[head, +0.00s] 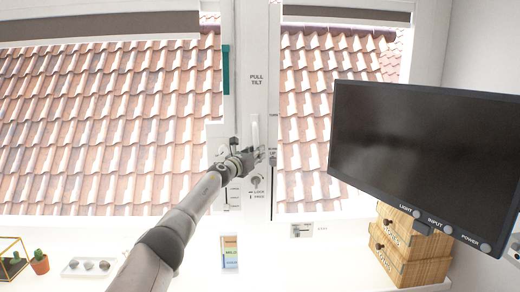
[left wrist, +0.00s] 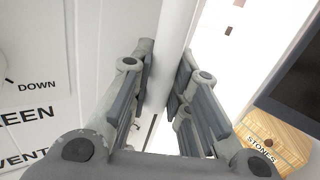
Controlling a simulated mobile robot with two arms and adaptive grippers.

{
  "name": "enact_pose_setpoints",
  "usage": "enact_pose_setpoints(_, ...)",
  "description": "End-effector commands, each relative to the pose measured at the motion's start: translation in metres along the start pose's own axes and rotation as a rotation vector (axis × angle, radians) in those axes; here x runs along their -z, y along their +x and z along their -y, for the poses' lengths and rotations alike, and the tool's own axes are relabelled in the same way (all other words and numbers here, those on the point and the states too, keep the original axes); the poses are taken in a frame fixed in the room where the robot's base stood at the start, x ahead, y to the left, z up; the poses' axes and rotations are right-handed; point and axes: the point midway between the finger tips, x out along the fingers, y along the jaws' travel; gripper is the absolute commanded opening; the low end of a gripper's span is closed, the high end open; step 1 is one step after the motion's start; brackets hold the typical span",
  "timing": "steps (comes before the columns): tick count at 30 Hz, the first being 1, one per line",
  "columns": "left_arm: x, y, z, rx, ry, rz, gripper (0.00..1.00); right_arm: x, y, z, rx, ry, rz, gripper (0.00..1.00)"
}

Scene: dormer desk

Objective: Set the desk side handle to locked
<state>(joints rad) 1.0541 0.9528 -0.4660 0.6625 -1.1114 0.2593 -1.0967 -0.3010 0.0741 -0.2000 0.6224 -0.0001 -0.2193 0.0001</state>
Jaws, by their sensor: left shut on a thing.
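A white upright handle (head: 255,130) is on the white window post, below the words PULL TILT. My left gripper (head: 248,153) is at the lower end of this handle, its arm reaching up from the bottom of the head view. In the left wrist view, the two fingers of my left gripper (left wrist: 162,98) close from both sides on a white bar (left wrist: 176,40), which looks like the handle. The gripper hides the handle's lower end. A small round knob (head: 256,182) with lettering like LOCK and FREE sits just below. My right gripper is not in view.
A black monitor (head: 425,150) stands right of the post, above wooden drawer boxes (head: 410,255). A potted cactus (head: 39,263), a white tray (head: 65,270) and a coloured box (head: 230,252) are on the desk. Windows with roof tiles flank the post.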

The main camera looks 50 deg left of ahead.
Motion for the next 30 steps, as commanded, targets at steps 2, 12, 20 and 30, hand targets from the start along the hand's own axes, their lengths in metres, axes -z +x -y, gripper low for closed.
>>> enact_pose_setpoints(2,-0.007,-0.002,-0.005,-0.007,0.022,-0.011,0.0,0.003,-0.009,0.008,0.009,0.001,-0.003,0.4)
enact_pose_setpoints(12,-0.004,-0.005,-0.01,-0.008,0.066,-0.04,0.0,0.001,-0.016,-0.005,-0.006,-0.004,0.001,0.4)
enact_pose_setpoints(20,-0.003,-0.006,-0.011,-0.008,0.069,-0.041,0.0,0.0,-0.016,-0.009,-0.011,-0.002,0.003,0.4)
enact_pose_setpoints(30,-0.001,-0.005,-0.01,-0.007,0.067,-0.043,0.4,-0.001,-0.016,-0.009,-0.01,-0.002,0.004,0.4)
